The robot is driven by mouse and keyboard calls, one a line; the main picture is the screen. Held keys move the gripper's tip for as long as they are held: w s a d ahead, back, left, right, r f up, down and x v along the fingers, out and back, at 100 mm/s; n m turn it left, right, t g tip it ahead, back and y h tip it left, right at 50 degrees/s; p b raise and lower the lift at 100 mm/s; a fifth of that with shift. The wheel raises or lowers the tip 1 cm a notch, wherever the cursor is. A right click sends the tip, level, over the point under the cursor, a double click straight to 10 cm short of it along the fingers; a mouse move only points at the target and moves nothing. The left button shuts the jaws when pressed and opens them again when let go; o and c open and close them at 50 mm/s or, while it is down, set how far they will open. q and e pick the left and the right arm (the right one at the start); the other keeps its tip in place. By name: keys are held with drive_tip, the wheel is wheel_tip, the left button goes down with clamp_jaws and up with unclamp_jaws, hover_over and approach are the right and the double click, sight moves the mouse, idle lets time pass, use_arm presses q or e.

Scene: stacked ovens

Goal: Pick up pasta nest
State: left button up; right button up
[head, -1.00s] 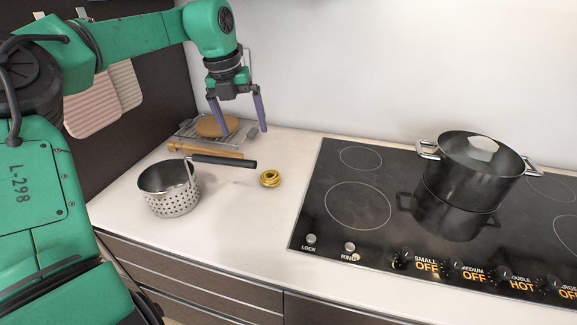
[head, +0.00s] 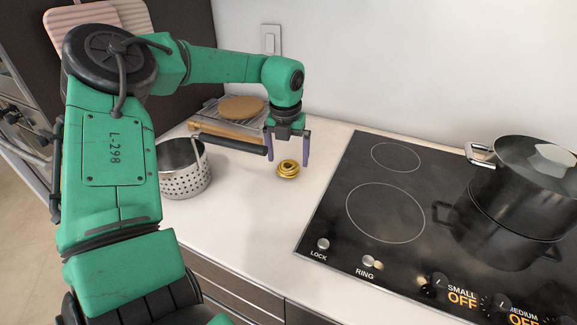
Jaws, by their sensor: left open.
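The pasta nest (head: 288,169) is a small golden coil on the white counter, between the perforated pot and the cooktop. My left gripper (head: 287,164) points down with its purple fingers apart, one on each side of the nest in the picture. The gripper is open and nothing is held. The nest shows whole between the fingers. I cannot tell whether the fingertips are level with it or a little behind it. My right gripper is not in view.
A perforated steel pot (head: 184,180) stands left of the nest, its dark handle (head: 232,144) reaching toward the left finger. Behind are a wooden rolling pin (head: 226,131) and a round board (head: 241,107) on a wire rack. The black cooktop (head: 340,222) with a lidded pot (head: 511,215) is at right.

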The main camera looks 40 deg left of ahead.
sight(288, 163)
use_arm(q)
wheel_tip(288, 163, down, 3)
drive_tip(key=shift+w+r, duration=0.1)
drive_tip(key=shift+w+a+f, duration=0.1)
drive_tip(key=shift+w+f, duration=0.05)
drive_tip(key=shift+f, duration=0.05)
drive_tip(key=shift+r, duration=0.15)
drive_tip(key=c, duration=1.4)
